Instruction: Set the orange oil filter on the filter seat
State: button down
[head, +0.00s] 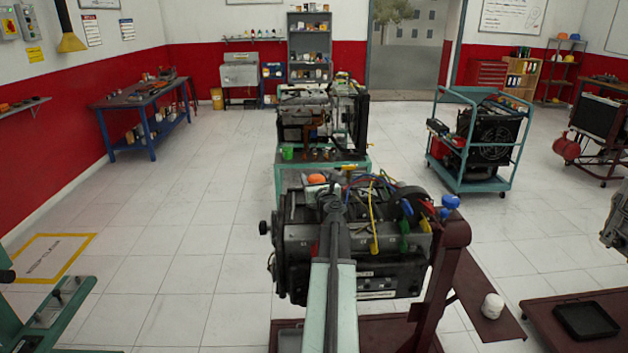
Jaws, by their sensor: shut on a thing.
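My arm reaches forward from the bottom middle over the near engine (375,270). My gripper (328,190) is at the arm's far end, small and dark against the engine top. An orange rounded thing (317,178), which looks like the orange oil filter, shows right at the gripper's end, just left of the arm's tip. The jaws are shut on it, though the fingers themselves are hard to make out. I cannot make out the filter seat; the arm and engine parts cover much of that area.
Coloured cables and a yellow-handled part (374,242) crowd the engine's top right. A dark red stand (447,262) holds the engine, with a white canister (493,305) on its side shelf. A black tray (587,320) lies at right. A second engine on a green stand (280,182) is behind.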

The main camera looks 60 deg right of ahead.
jog(key=shift+f+b, duration=0.55)
jog(key=shift+f, duration=0.05)
jog(key=shift+f, duration=0.25)
dwell(0.5)
jog(key=shift+c, duration=1.6)
grip_release()
jog(key=v, duration=0.8)
jog(key=shift+w, duration=0.1)
